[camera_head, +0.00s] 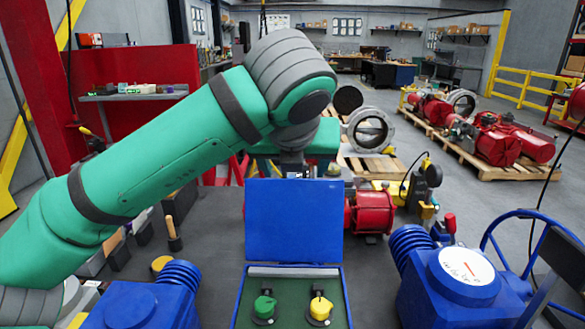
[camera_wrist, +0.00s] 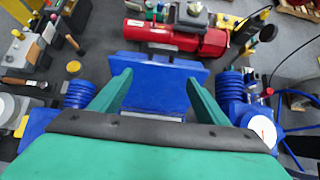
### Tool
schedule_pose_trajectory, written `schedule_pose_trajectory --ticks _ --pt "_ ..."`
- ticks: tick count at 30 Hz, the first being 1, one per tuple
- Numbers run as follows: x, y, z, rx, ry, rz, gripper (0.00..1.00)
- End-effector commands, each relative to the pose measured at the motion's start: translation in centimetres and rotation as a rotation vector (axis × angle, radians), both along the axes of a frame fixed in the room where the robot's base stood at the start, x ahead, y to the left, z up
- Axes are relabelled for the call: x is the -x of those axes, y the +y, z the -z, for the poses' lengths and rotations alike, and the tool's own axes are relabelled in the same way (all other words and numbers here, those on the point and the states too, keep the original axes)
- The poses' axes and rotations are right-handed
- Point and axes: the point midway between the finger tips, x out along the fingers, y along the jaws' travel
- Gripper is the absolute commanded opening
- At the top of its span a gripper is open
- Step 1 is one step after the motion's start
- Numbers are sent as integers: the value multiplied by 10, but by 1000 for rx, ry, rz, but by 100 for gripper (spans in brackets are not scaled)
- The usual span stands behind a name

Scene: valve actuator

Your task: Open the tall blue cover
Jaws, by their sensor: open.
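The tall blue cover (camera_head: 293,220) stands raised, roughly upright, at the back of its box in the head view. The open box (camera_head: 239,300) shows a green inside with a green knob (camera_head: 264,306) and a yellow knob (camera_head: 320,308). In the wrist view the cover (camera_wrist: 160,88) lies beyond and between my fingers. My gripper (camera_wrist: 158,78) is open, with its two green fingers spread apart and nothing seen held. In the head view my gripper is above and behind the cover's top edge, with its fingers mostly hidden. Whether it touches the cover is unclear.
Blue actuators stand left (camera_head: 150,300) and right (camera_head: 455,285) of the box, the right one with a white dial. A red cylinder (camera_head: 370,212) lies behind the cover. Tools, including a wooden-handled hammer (camera_head: 172,232), lie at left. Bare table shows left of the cover.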

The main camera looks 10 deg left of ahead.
Motion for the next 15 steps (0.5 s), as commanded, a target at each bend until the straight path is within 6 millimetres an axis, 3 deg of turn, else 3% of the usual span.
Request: schedule_pose_trajectory --ticks 15 --pt "59 -10 -61 -1 -2 -2 69"
